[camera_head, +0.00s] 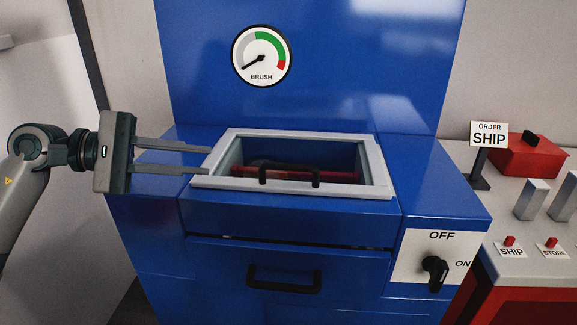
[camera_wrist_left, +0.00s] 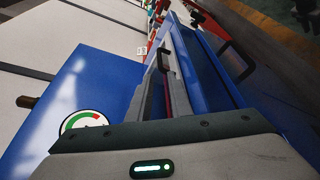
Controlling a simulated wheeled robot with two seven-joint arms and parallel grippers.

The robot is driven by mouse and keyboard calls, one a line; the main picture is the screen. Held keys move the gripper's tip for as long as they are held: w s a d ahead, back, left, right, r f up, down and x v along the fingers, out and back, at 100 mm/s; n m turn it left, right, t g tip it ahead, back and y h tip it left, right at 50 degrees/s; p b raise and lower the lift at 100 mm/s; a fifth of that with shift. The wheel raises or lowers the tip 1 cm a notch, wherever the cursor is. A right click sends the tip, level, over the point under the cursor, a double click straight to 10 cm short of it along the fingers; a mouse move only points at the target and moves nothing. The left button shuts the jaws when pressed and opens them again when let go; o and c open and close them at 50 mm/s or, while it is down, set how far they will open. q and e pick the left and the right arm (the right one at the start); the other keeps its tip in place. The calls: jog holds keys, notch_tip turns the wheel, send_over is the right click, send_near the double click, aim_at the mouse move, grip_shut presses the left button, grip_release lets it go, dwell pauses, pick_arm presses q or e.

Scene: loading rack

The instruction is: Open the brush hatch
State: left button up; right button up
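The brush hatch (camera_head: 381,180) is a light grey frame around a see-through or open middle, in the top of the blue machine. It lies flat over the opening. A black bar handle (camera_head: 290,174) stands along its front side, and a dark red roller (camera_head: 335,177) shows inside. My left gripper (camera_head: 209,161) comes in from the left. Its two fingers are apart with nothing between them, and their tips are at or over the frame's left side; I cannot tell whether they touch. The wrist view shows the grey frame (camera_wrist_left: 147,95) beyond the gripper body. My right gripper is out of view.
A drawer handle (camera_head: 285,278) is on the machine's front below the hatch. A black knob (camera_head: 435,272) sits on the OFF/ON panel at right. The BRUSH gauge (camera_head: 261,56) is on the upright back panel. A SHIP sign (camera_head: 489,134) stands on the right-hand counter.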

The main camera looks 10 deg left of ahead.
aim_at(277, 167)
pick_arm(q)
jog(key=shift+d, duration=0.15)
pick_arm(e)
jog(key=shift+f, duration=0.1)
